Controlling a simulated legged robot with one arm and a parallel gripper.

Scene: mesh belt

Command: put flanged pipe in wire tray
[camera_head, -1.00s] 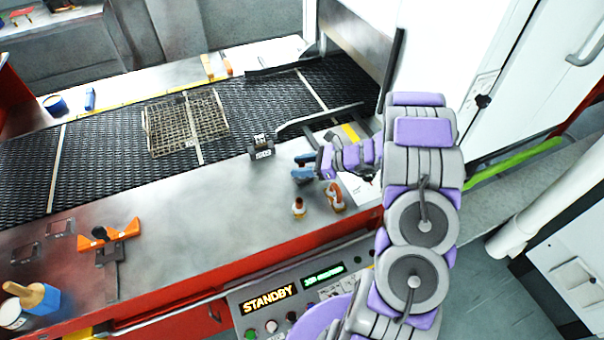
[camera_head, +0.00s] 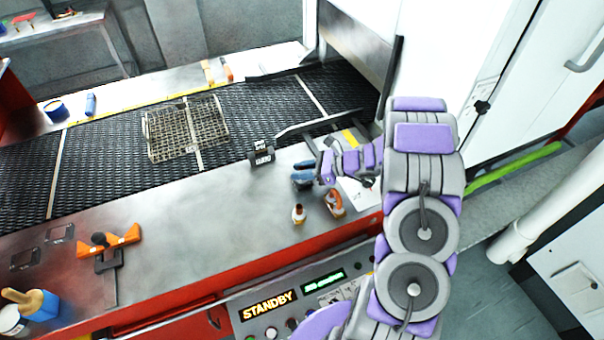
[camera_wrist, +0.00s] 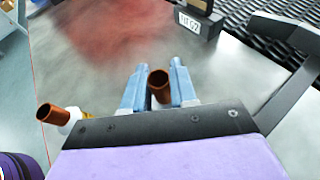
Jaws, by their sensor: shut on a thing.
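My gripper (camera_wrist: 158,90) has two blue fingers, shut on a copper-coloured pipe (camera_wrist: 159,78), whose open round end shows between the fingertips. Its flange is hidden. In the head view my gripper (camera_head: 303,176) is low over the steel counter, near its right end, and the held pipe cannot be made out there. I cannot tell whether the pipe still touches the counter. The wire tray (camera_head: 164,132) is a tan mesh tray lying on the black belt, to the left of and beyond my gripper.
A small pipe-like piece (camera_head: 298,214) and an orange-and-white piece (camera_head: 335,203) stand close to my gripper. A labelled black block (camera_head: 262,156) sits at the belt's near edge, between gripper and tray. An orange-handled clamp (camera_head: 112,240) is at left. The middle counter is clear.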

